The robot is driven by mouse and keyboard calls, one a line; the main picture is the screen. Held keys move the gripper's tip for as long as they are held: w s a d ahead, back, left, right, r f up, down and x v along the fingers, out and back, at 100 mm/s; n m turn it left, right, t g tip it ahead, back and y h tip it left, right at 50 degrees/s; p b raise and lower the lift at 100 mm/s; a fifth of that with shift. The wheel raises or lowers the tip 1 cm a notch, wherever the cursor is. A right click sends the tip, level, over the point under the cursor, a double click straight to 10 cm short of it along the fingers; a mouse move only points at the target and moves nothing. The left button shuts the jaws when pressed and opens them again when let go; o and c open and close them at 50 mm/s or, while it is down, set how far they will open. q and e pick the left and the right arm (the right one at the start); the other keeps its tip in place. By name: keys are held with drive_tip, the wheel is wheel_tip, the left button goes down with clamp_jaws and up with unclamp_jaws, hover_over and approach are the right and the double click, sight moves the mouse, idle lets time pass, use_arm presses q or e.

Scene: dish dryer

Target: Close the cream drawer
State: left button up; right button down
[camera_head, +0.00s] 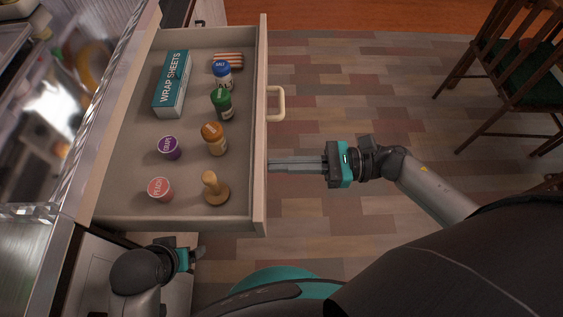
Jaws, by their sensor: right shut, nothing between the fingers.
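The cream drawer (245,224) is pulled well out from the counter, its inside fully in view. Its front panel (261,140) stands upright on the right side, with a cream loop handle (281,104) on the outer face. My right gripper (272,166) is shut and empty, its fingertips at the outer face of the front panel, below the handle in the picture. I cannot tell whether they touch it. My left gripper (200,253) is low in the picture, near the drawer's near side; its fingers are too small and dark to read.
The drawer holds a wrap sheets box (172,84), several bottles such as a green one (222,103), a purple cup (169,148), a peach cup (160,189) and a wooden tamper (214,190). Tiled floor beyond the handle is clear.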

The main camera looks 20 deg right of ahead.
drive_tip(key=shift+w+a, duration=0.1)
drive_tip(key=shift+a, duration=0.2)
